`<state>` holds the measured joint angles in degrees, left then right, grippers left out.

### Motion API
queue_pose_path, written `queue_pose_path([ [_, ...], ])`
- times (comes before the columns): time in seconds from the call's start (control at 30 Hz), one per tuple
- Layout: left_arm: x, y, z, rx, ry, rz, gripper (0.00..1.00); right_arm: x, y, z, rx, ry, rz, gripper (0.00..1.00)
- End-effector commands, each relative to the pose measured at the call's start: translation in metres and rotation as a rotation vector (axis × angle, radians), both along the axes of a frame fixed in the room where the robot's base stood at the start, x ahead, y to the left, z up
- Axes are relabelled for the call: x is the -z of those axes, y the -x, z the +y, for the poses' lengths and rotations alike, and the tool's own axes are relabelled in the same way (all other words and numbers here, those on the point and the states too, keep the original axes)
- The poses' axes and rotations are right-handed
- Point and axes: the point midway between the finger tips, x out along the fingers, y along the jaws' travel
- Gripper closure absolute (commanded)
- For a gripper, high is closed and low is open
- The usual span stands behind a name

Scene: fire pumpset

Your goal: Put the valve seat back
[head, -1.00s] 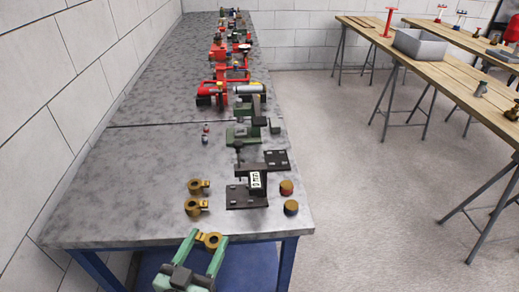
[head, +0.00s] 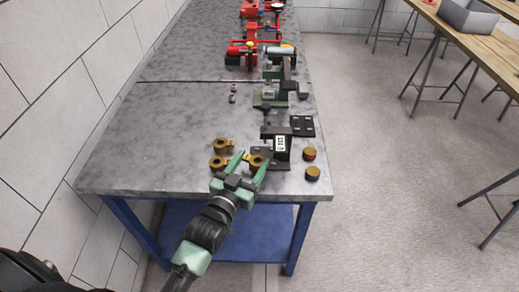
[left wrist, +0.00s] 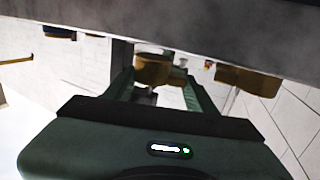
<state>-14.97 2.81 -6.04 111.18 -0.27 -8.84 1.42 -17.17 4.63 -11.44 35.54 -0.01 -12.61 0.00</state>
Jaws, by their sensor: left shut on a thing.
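My left gripper (head: 249,168) is shut on a small brass ringed piece (head: 256,161), which looks like the valve seat. It is held between the fingertips at the table's front edge, just left of a dark fixture (head: 270,163). The held piece also shows between the fingers in the left wrist view (left wrist: 152,70). Two similar brass pieces lie on the table to the left, one farther back (head: 221,144) and one nearer (head: 217,162). The gripper partly hides the fixture's left side. My right gripper is out of view.
The grey table (head: 150,150) is clear on its left side. A labelled black block (head: 282,148) stands on the fixture. Two round brass-coloured caps (head: 310,153) lie at the right edge. A green vice-like device (head: 268,97) and red pump parts (head: 242,55) stand farther back.

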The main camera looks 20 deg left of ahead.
Motion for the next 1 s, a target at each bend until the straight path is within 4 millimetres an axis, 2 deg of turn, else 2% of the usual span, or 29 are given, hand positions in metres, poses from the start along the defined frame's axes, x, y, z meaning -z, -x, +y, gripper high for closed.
queue_pose_path([
  [0.03, -0.002, -0.008, -0.001, 0.0, 0.0, -0.004, 0.99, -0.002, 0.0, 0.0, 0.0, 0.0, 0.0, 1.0],
  [0.23, -0.002, -0.023, -0.003, 0.0, 0.0, -0.004, 0.99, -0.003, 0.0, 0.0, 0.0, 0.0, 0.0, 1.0],
  [0.43, -0.003, -0.058, -0.007, 0.0, 0.001, -0.005, 0.99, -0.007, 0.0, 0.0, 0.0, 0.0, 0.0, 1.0],
  [0.53, 0.005, -0.056, -0.007, 0.0, 0.0, 0.0, 0.99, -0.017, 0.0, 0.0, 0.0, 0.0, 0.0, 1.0],
  [0.97, 0.015, -0.055, -0.006, 0.0, 0.0, -0.003, 0.99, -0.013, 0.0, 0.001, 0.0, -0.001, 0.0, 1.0],
  [1.0, 0.015, -0.055, -0.006, 0.0, 0.0, 0.0, 0.36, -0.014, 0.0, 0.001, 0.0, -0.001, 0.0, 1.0],
])
